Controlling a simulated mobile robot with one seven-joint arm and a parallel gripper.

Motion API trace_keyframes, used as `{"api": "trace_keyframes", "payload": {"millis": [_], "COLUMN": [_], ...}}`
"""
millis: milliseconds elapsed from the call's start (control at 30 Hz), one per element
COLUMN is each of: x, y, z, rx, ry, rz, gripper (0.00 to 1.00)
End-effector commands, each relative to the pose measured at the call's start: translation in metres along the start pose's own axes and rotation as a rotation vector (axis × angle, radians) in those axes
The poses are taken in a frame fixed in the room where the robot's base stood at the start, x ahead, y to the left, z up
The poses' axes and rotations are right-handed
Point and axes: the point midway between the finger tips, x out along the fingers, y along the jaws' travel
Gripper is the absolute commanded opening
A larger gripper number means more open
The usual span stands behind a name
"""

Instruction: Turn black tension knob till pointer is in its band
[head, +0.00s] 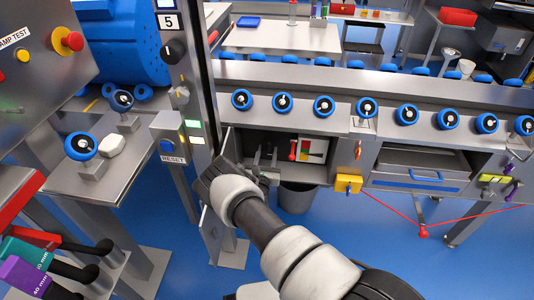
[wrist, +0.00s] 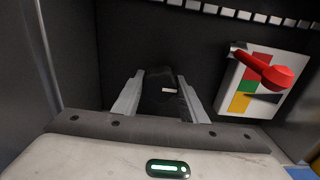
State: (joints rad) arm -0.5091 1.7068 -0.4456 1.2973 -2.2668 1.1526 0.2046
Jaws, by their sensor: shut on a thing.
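The black tension knob (wrist: 160,86) with a short white mark sits between the fingers of my gripper (wrist: 158,78) in the wrist view. My gripper is shut on it; the dark knob's outline blends into the dark panel. In the head view my gripper (head: 264,162) reaches into the open cabinet, and I cannot make out the knob there. Right of the knob is a white gauge plate (wrist: 291,54) with red, green and yellow bands. Its dark pointer (wrist: 264,97) tips near the green-yellow border; exactly which band is hard to tell. The gauge also shows in the head view (head: 314,148).
A red lever (wrist: 270,70) sticks out in front of the gauge and covers part of it. The cabinet wall (wrist: 45,60) is close on the left. A grey bin (head: 297,197) stands below, and a yellow box (head: 348,184) hangs to the right.

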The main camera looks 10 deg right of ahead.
Motion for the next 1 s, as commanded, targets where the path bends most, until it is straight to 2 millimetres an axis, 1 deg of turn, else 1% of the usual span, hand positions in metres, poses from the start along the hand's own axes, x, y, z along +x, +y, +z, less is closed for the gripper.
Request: {"api": "trace_keyframes", "payload": {"millis": [167, 367, 1000], "x": [0.0002, 0.0000, 0.0005], "y": [0.0002, -0.0001, -0.0002], "z": [0.0008, 0.0010, 0.0021], "rx": [0.064, 0.202, 0.807], "ry": [0.000, 0.000, -0.001], "rz": [0.000, 0.000, -0.001], "gripper": [0.16, 0.16, 0.16]}}
